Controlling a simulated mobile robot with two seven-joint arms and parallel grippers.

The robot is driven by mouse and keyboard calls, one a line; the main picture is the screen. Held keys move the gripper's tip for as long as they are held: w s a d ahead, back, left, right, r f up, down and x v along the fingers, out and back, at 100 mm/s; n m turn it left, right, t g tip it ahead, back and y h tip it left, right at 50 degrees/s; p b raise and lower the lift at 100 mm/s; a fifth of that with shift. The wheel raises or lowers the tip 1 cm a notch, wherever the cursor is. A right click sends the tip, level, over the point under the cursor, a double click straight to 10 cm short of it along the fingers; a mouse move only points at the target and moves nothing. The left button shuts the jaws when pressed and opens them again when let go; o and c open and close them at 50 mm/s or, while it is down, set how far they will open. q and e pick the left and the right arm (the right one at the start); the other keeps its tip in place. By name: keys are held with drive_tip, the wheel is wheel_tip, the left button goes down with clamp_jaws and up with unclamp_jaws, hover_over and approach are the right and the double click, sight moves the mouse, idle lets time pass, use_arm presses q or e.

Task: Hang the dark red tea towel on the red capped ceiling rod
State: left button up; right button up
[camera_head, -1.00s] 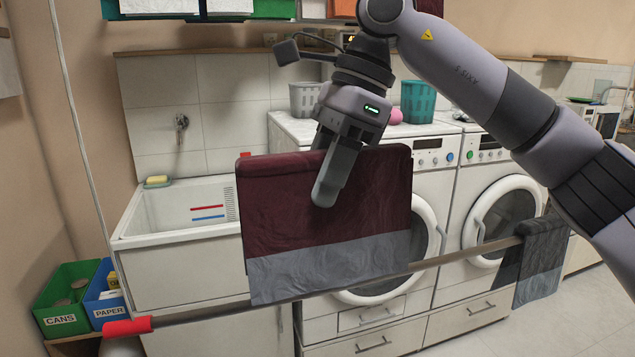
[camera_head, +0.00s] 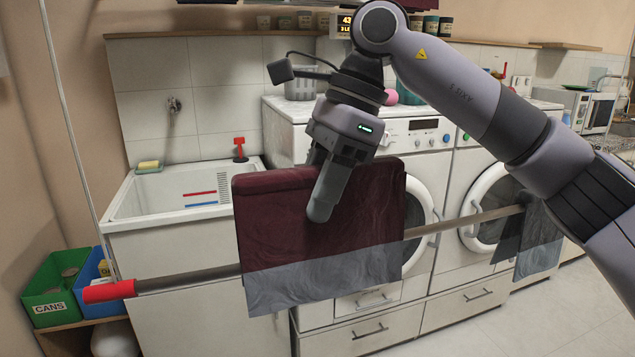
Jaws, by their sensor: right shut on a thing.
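The dark red tea towel (camera_head: 275,215), with a grey band along its lower edge, hangs from my right gripper (camera_head: 322,205). That gripper is shut on its upper part, with one finger in front of the cloth. The ceiling rod (camera_head: 190,278) with its red cap (camera_head: 110,291) runs from lower left up to the right. The towel hides the rod's middle stretch, and the towel's lower edge hangs below the rod line. Whether the cloth touches the rod cannot be told. My left gripper is not in view.
Behind are a sink (camera_head: 165,195) and two front-loading machines (camera_head: 418,170). A green CANS bin (camera_head: 50,298) and a blue bin (camera_head: 93,272) stand at lower left. A thin vertical line (camera_head: 72,130) rises near the cap.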

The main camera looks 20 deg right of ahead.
sight(317, 249)
wheel_tip(317, 249, down, 3)
drive_tip(key=shift+r+b, duration=0.2)
drive_tip(key=shift+b, duration=0.45)
drive_tip(key=shift+f+b, duration=0.85)
drive_tip(key=shift+f, duration=0.45)
drive_tip(key=shift+f+b, duration=0.45)
drive_tip(key=shift+f, duration=0.2)
drive_tip(key=shift+f+b, duration=0.5)
drive_tip(key=shift+f, duration=0.5)
drive_tip(key=o, duration=1.2)
